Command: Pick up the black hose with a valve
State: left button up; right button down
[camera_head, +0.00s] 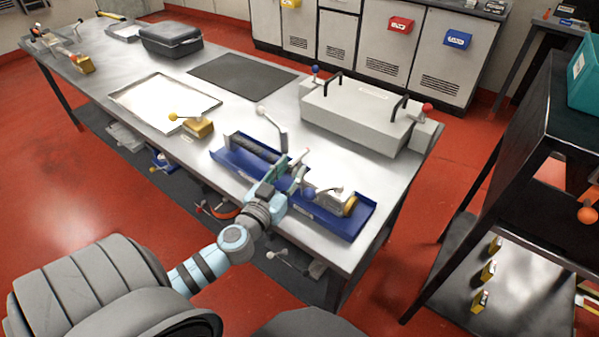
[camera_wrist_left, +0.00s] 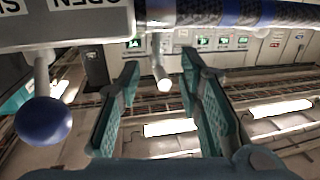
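The black hose with a valve lies in a long blue tray (camera_head: 362,221) near the bench's front edge. In the head view the black hose (camera_head: 256,148) shows at the tray's left part; a grey valve body (camera_head: 330,199) with a yellow end and a blue ball knob (camera_head: 308,193) shows at its right. My left gripper (camera_head: 285,176) is over the middle of the tray and hides part of the hose. In the left wrist view my left gripper (camera_wrist_left: 162,95) has its green fingers spread, with a white-tipped lever (camera_wrist_left: 161,72) seen between them. The hose (camera_wrist_left: 235,12) and blue knob (camera_wrist_left: 45,118) show beyond the fingers. My right gripper is not in view.
A grey box with black handles (camera_head: 352,115) stands behind the tray. A yellow-knobbed valve (camera_head: 198,127) and a shallow metal tray (camera_head: 160,105) are to the left, with a black mat (camera_head: 241,78) and a dark case (camera_head: 171,40) farther back. A black shelf (camera_head: 520,150) stands at right.

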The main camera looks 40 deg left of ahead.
aim_at(298, 161)
pick_arm(q)
jog(key=p+x, duration=0.1)
jog(key=x, duration=0.3)
jog(key=shift+w+r, duration=0.15)
jog(key=shift+w, duration=0.3)
grip_shut()
